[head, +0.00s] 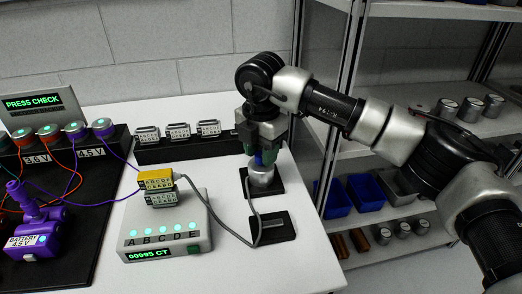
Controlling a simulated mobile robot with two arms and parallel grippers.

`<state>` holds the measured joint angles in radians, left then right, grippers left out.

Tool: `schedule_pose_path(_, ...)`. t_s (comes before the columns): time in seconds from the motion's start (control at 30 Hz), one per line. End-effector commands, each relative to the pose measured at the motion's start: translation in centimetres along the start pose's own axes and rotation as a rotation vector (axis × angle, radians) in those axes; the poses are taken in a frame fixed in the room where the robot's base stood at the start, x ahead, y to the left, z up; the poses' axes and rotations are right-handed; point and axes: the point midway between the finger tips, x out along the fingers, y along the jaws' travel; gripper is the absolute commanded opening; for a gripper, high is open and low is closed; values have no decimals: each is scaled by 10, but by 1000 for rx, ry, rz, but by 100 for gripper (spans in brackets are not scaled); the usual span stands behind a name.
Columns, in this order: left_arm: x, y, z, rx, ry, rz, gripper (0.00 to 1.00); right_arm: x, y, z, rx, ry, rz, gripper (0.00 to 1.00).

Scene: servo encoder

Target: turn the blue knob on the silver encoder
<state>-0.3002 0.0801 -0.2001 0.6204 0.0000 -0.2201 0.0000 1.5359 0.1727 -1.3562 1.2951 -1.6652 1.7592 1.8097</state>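The silver encoder (262,178) stands upright on a black base plate near the right edge of the white table. Its blue knob (266,157) shows only in part, between the fingers of my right gripper (258,157). The gripper points straight down over the encoder, with greenish fingers on either side of the knob. The picture is too small to tell whether the fingers press on it. A grey cable runs from near the encoder to a yellow connector (156,180) on the counter box (168,232), whose display reads "00995 CT". My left gripper is not in view.
A black rack with several labelled connectors (178,132) stands behind. A black plate (272,229) lies in front of the encoder. At left are a "PRESS CHECK" display (36,104), wired terminals and a purple battery clamp (36,236). Shelves with bins stand at right.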

Motion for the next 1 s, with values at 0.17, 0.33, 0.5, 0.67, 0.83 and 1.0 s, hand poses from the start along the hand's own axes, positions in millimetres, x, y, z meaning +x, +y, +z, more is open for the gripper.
schedule_pose_path(0.17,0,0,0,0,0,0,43,1,0,0,-1,1,-2,55)
schedule_pose_path(0.33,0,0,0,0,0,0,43,1,0,0,-1,2,-2,55)
schedule_pose_path(0.5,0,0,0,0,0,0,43,-13,0,0,-1,1,-1,55)
schedule_pose_path(0.67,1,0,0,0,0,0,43,-44,0,0,0,0,1,55)
schedule_pose_path(0.83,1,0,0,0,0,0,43,-78,0,0,0,0,0,55)
schedule_pose_path(1.0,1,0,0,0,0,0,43,-100,0,0,-1,1,-1,55)
